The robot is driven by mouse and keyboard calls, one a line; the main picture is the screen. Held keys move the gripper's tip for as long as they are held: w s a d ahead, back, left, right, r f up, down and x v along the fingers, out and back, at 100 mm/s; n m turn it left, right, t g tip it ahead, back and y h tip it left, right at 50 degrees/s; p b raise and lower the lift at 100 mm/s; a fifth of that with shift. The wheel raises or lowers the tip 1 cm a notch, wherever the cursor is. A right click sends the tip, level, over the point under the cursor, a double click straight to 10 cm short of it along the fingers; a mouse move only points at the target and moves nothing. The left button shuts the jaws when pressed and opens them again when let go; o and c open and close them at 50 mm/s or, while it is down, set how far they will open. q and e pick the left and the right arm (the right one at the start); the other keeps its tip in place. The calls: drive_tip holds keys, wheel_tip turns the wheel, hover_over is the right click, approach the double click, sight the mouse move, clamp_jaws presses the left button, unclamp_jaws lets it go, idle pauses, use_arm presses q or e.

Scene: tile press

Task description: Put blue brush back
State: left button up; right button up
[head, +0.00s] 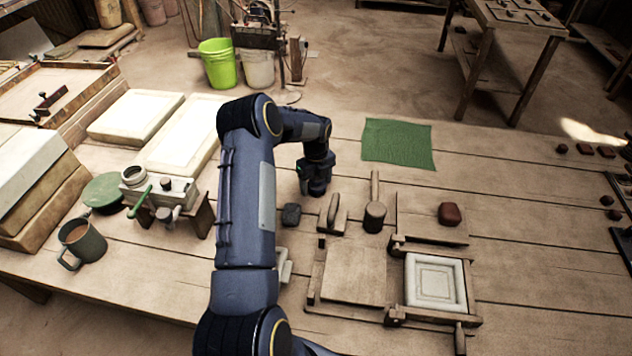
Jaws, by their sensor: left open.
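My left gripper (314,190) points down over the table, just beyond a dark grey block (291,214) and left of the green cloth. Its jaws are open; the fingertips are small and dark, and I make out nothing held. I cannot pick out a blue brush; my left arm covers part of the table. A small stand (175,207) at the left carries a grey block with a round jar (135,176) and a dark knob. A green handle (139,202) leans against its front. My right gripper is not in view.
A wooden press (348,270) with a white tile (436,283) lies front centre. A mallet (375,215), wooden float (332,214) and red-brown lump (449,214) sit behind it. A mug (82,245) stands left. The green cloth (398,143) lies flat; the table right of it is mostly clear.

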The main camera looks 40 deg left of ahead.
use_arm(q)
wheel_tip(320, 180, up, 12)
drive_tip(key=shift+r+b, duration=0.2)
drive_tip(key=shift+b, duration=0.35)
wheel_tip(320, 180, up, 4)
drive_tip(key=n, duration=0.2)
hover_over(319, 181)
drive_tip(key=s+d+r+n+t, duration=0.3)
drive_tip(key=s+d+r+n, duration=0.4)
drive_tip(key=s+d+r, duration=0.25)
drive_tip(key=s+d+n+t+h, duration=0.1)
drive_tip(key=s+d+n, duration=0.5)
drive_tip(key=s, duration=0.3)
drive_tip(key=s+d+f+n+t+h, duration=0.1)
drive_tip(key=s+d+n+h, duration=0.1)
drive_tip(key=s+d+n, duration=0.5)
drive_tip(key=s+n, duration=0.1)
drive_tip(key=s, duration=0.2)
drive_tip(key=shift+s+d+t+h, duration=0.2)
drive_tip(key=shift+s+t+h, duration=0.1)
drive_tip(key=shift+t, duration=0.1)
